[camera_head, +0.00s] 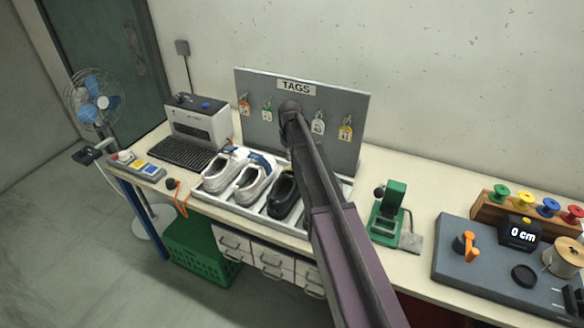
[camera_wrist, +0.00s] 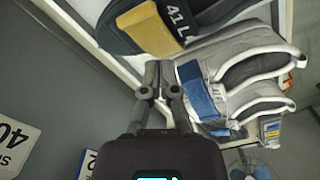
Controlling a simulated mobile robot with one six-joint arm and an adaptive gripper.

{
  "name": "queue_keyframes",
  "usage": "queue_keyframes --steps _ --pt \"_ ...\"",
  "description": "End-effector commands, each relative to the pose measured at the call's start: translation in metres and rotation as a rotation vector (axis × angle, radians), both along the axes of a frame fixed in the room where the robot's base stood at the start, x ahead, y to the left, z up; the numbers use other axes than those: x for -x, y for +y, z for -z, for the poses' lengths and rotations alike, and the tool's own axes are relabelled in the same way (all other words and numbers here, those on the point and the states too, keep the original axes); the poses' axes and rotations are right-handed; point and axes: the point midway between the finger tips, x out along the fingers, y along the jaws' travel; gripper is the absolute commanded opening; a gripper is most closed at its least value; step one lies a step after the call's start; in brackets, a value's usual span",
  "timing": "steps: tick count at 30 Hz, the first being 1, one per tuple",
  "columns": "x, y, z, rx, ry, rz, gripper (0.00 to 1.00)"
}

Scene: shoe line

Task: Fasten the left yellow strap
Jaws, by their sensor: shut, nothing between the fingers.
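In the wrist view, a black shoe (camera_wrist: 215,22) marked "41 L" lies at the top, partly cut off. Its yellow strap (camera_wrist: 148,28) shows at its near end; I cannot tell whether it is fastened. My gripper (camera_wrist: 159,70) is shut and empty, its tips a little below the yellow strap in the picture and beside the blue strap (camera_wrist: 200,95) of a white shoe (camera_wrist: 245,65). Whether the tips touch anything is unclear. In the head view, a black shoe (camera_head: 283,196) stands in the tray, while my arm hides the gripper and the yellow strap.
The shoe tray (camera_head: 236,208) stands on the bench below the tag board (camera_head: 262,84). White shoes fill its left slots. A printer (camera_head: 203,122) is to the left. A green device (camera_head: 391,202) and a grey station (camera_head: 478,264) with spools are to the right.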

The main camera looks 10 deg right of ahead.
Motion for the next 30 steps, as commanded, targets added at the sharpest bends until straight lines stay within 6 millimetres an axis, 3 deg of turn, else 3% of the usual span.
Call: queue_keyframes --steps 30 --pt "0.0 -0.002 0.027 0.0 0.0 0.001 0.0"
